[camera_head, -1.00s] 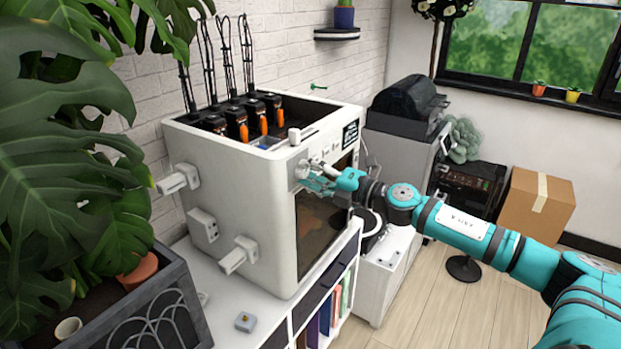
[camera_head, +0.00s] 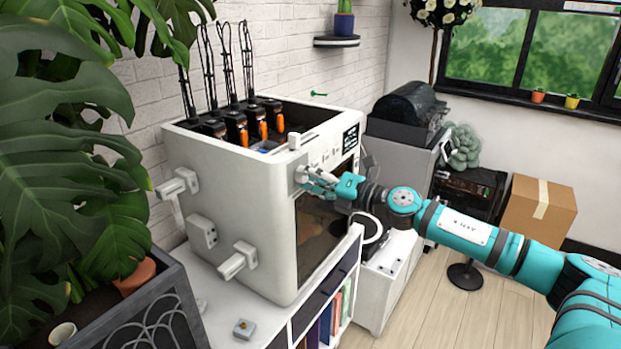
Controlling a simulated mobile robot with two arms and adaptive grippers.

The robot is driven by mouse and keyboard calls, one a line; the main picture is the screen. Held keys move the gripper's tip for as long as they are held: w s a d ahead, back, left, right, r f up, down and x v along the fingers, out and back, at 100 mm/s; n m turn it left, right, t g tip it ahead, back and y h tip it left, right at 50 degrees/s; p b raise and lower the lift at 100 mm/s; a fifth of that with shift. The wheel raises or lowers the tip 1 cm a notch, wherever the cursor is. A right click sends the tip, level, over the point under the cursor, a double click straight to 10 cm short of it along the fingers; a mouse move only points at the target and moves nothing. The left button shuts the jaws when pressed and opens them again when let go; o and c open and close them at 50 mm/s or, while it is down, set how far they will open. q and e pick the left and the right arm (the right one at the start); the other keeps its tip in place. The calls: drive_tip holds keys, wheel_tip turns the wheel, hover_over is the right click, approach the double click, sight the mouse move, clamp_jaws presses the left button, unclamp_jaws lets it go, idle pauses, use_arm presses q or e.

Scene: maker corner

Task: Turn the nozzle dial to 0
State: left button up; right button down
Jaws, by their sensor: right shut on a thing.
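A white box-shaped printer (camera_head: 235,205) stands on a white cabinet, with a dark window in its front. A small grey-white dial (camera_head: 301,173) sits on the upper left of the printer's front face. My right gripper (camera_head: 309,177) reaches in from the right and is shut on the dial. The fingers partly cover the dial, and its markings are too small to read. My left gripper is not in view.
Spool holders stick out of the printer's left side (camera_head: 236,262). A large plant (camera_head: 60,150) in a dark planter stands at the left. A shelf unit with books (camera_head: 325,318) is below the printer. A cardboard box (camera_head: 539,212) stands on the floor at the right.

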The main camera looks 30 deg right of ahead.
drive_tip(key=shift+f, duration=0.1)
drive_tip(key=c, duration=1)
unclamp_jaws()
drive_tip(key=shift+o, duration=0.2)
drive_tip(key=shift+s, duration=0.15)
drive_tip(key=shift+s+d+f, duration=0.1)
drive_tip(key=shift+s+d, duration=0.15)
drive_tip(key=shift+s, duration=0.3)
drive_tip(key=v, duration=1)
drive_tip(key=shift+s+d, duration=0.15)
drive_tip(key=shift+s, duration=0.1)
